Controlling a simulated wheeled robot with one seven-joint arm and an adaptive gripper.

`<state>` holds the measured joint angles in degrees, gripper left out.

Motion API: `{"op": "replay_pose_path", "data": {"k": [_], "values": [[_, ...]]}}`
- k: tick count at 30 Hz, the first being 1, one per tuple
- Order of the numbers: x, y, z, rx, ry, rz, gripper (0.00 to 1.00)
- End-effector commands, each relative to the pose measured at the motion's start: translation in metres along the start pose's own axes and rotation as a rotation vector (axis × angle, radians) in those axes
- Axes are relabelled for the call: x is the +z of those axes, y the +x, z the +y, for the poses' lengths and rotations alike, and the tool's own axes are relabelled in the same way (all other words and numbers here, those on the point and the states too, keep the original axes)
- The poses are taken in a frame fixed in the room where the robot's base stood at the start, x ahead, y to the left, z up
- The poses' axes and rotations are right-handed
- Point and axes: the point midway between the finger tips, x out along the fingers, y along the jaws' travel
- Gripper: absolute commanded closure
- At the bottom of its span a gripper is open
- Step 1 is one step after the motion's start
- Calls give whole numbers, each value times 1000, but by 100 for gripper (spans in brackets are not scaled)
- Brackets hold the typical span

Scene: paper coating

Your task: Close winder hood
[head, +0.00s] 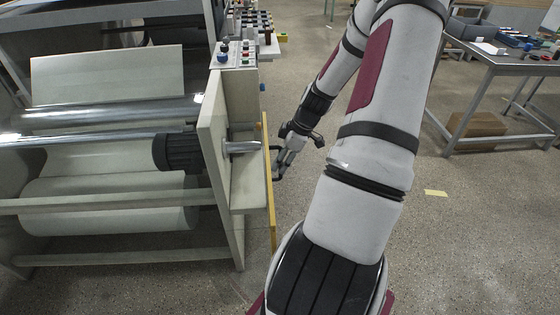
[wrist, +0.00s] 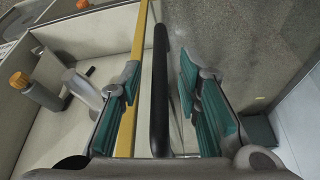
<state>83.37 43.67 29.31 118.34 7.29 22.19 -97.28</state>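The winder hood shows in the head view as a thin upright panel with a yellow edge (head: 270,200) on the right side of the machine's side housing. In the wrist view its yellow edge (wrist: 139,40) runs beside a long black handle (wrist: 160,110). My gripper (head: 281,162) is at the hood's outer side in the head view. In the wrist view my gripper (wrist: 158,75) is open, with its green-padded fingers on either side of the handle. Gaps show between the handle and both fingers. The yellow edge passes close to the left finger.
The housing (head: 247,185) is open at the top, with a metal shaft (head: 242,147) inside. The winder's white roll (head: 110,210) lies left of it. A control box with buttons (head: 234,55) stands above. A metal table (head: 490,62) is at the right.

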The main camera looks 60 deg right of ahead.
Motion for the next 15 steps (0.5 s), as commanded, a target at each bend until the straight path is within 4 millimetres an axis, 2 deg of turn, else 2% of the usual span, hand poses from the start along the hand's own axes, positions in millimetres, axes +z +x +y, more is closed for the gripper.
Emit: {"op": "replay_pose_path", "data": {"k": [9, 10, 13, 14, 15], "values": [[0, 2, 0, 1, 0, 0, 68], [0, 2, 0, 1, 0, 0, 73], [0, 2, 0, 1, 0, 0, 96], [0, 2, 0, 1, 0, 0, 100], [0, 2, 0, 1, 0, 0, 100]]}}
